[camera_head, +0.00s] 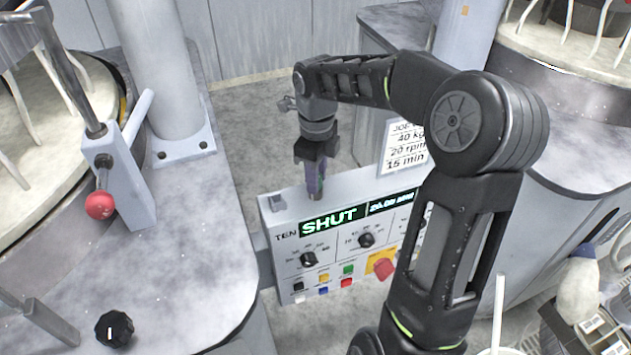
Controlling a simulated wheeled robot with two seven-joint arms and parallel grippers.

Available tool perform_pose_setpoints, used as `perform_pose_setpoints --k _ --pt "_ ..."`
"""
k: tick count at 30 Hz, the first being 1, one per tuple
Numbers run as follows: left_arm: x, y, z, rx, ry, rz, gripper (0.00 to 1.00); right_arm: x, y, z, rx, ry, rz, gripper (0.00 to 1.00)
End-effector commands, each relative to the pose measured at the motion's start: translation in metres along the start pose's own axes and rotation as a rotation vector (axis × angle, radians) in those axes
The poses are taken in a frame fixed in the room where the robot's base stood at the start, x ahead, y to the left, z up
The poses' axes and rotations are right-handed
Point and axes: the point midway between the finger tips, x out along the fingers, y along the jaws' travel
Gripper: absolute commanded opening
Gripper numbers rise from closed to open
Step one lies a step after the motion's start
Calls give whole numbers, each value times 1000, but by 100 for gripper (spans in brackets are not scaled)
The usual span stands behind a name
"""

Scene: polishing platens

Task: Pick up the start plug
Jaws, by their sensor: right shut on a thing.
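My right gripper (316,172) reaches over the top of the control box (350,275), pointing down. The box's display reads SHUT. My left gripper is not in view.
The box front has knobs, several coloured buttons and a red stop button (384,269). A job card (404,145) stands behind my right arm. A lever with a red ball (100,205) and a black knob (114,328) are at left. Grey floor lies behind the box.

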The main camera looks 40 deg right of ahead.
Motion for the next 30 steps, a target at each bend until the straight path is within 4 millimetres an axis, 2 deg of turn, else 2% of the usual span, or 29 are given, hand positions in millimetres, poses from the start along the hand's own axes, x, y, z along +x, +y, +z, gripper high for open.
perform_pose_setpoints --k 4,15,19,23,30 --pt "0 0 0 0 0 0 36 0 0 0 0 0 0 0" --pt "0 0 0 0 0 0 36 0 0 0 0 0 0 0" --pt "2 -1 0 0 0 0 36 -7 -1 1 0 -2 -3 0" --pt "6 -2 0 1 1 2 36 -23 0 1 0 -3 -4 0" --pt "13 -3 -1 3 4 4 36 -70 -1 1 0 -4 -4 0"
